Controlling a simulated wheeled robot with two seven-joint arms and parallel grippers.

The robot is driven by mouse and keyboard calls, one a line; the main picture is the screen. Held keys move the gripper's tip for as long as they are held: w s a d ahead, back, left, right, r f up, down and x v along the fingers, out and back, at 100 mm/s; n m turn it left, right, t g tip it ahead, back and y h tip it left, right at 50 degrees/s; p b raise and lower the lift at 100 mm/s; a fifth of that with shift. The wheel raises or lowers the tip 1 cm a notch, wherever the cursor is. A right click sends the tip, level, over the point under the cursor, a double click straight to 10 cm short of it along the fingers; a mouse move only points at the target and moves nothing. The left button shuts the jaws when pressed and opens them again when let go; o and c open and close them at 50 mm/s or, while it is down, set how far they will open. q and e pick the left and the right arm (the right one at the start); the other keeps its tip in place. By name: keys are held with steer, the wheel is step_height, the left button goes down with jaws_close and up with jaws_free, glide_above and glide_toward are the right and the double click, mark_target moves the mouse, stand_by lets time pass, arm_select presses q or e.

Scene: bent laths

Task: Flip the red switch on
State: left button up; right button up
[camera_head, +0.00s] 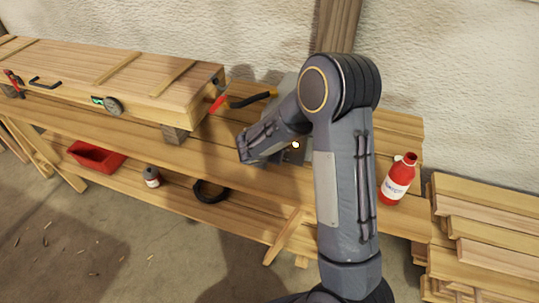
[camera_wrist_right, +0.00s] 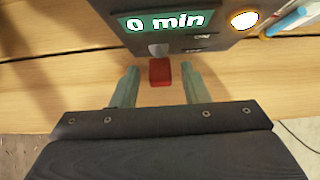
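The red switch (camera_wrist_right: 160,72) sits on the lower edge of a dark control box (camera_wrist_right: 190,38) in the right wrist view. The box has a display reading "0 min" and a glowing white lamp (camera_wrist_right: 243,19). My right gripper (camera_wrist_right: 160,84) is open, with one finger on each side of the switch and visible gaps between. Nothing is held. In the head view my right arm covers most of the grey box (camera_head: 285,84), and the switch and right fingertips are hidden. A bright spot shows beside my wrist. My left gripper is not in view.
A long wooden box (camera_head: 150,80) with a round gauge (camera_head: 113,105) lies on the bench at left. A black-handled tool (camera_head: 248,100) with a red end is behind. A red bottle (camera_head: 398,178) stands right of my arm. Stacked laths (camera_head: 490,225) are at right.

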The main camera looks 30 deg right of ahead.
steer(key=v, duration=0.7)
steer(key=shift+a+r, duration=0.25)
steer(key=shift+r, duration=0.05)
steer(key=shift+s, duration=0.15)
